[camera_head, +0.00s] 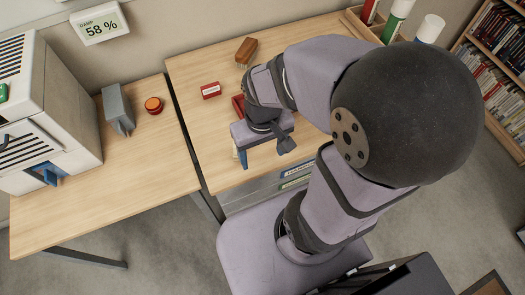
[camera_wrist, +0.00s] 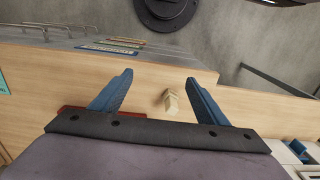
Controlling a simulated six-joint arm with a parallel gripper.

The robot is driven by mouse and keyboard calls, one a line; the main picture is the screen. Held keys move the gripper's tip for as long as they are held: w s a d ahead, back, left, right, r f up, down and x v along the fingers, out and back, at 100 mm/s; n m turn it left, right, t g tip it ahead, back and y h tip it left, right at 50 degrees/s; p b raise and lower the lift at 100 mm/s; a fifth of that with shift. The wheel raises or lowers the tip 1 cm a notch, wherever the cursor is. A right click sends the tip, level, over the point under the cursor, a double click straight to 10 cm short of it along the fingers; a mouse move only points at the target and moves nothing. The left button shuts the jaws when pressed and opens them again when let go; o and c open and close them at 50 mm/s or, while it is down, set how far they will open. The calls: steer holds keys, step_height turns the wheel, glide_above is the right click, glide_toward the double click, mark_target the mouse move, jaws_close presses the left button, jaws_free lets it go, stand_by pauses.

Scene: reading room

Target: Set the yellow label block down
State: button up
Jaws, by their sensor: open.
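The yellow label block (camera_wrist: 171,102) looks pale yellow in the wrist view. It is on the wooden desk, between my open fingers and closer to the right one, with gaps visible on both sides. In the head view only a thin pale sliver, probably this block (camera_head: 235,152), shows beside my gripper; the rest is hidden. My gripper (camera_head: 243,158) is low over the front part of the desk. In the wrist view its two blue fingers (camera_wrist: 158,78) are spread with nothing clamped between them.
On the desk (camera_head: 215,140) are a red block with a white label (camera_head: 210,90), a red tray (camera_head: 238,106) partly behind my wrist, and a brown brush-like object (camera_head: 246,51). Bare desk lies left of my gripper.

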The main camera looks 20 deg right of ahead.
steer(key=c, duration=1.2)
